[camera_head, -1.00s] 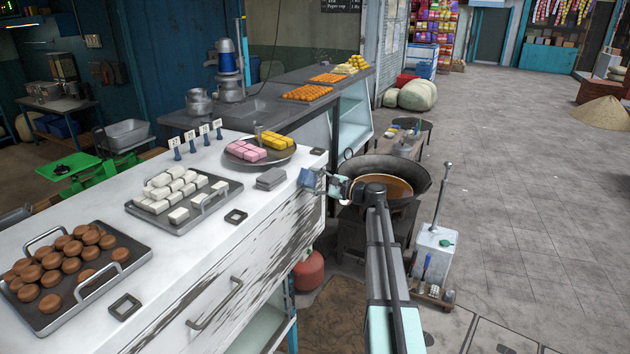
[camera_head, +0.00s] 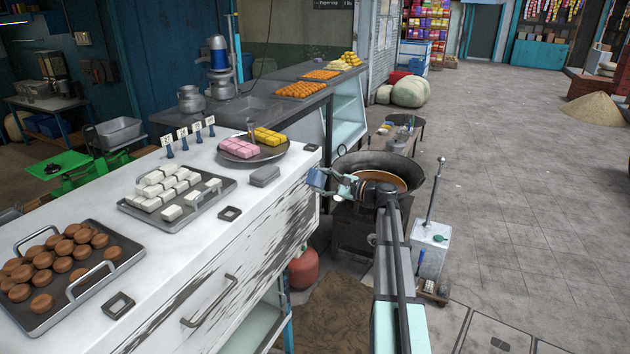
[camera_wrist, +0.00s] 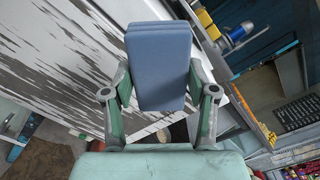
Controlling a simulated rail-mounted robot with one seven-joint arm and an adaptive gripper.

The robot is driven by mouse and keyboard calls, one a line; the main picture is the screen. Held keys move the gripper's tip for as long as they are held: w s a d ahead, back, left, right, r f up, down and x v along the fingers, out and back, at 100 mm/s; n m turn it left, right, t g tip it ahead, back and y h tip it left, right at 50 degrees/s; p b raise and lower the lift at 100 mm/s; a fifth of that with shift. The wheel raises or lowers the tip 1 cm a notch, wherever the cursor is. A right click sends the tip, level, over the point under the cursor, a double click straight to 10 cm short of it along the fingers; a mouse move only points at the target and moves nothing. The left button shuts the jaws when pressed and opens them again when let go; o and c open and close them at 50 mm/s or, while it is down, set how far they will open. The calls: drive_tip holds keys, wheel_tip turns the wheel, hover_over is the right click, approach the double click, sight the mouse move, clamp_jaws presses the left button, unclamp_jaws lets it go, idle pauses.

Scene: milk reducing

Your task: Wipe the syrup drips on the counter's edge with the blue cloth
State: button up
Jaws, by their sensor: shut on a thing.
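The blue cloth (camera_wrist: 160,62) is a folded pad held between the two fingers of my gripper (camera_wrist: 160,105) in the wrist view. In the head view my gripper (camera_head: 330,182) holds the cloth (camera_head: 316,178) just off the right end of the white counter (camera_head: 205,190), near its top. I cannot tell whether the cloth touches the counter. The counter's front face carries dark streaks (camera_head: 270,235), also visible in the wrist view (camera_wrist: 75,55). I cannot make out separate syrup drips on the edge.
A wide black pan (camera_head: 420,172) of brown liquid stands behind and beside my gripper. The counter holds trays of brown sweets (camera_head: 105,300) and white sweets (camera_head: 215,200), a plate of pink and yellow blocks (camera_head: 283,151), and a grey block (camera_head: 265,176). A red cylinder (camera_head: 303,270) stands below.

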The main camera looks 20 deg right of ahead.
drive_tip(key=shift+s+d, duration=0.15)
drive_tip(key=shift+s, duration=0.05)
drive_tip(key=shift+v, duration=1.4)
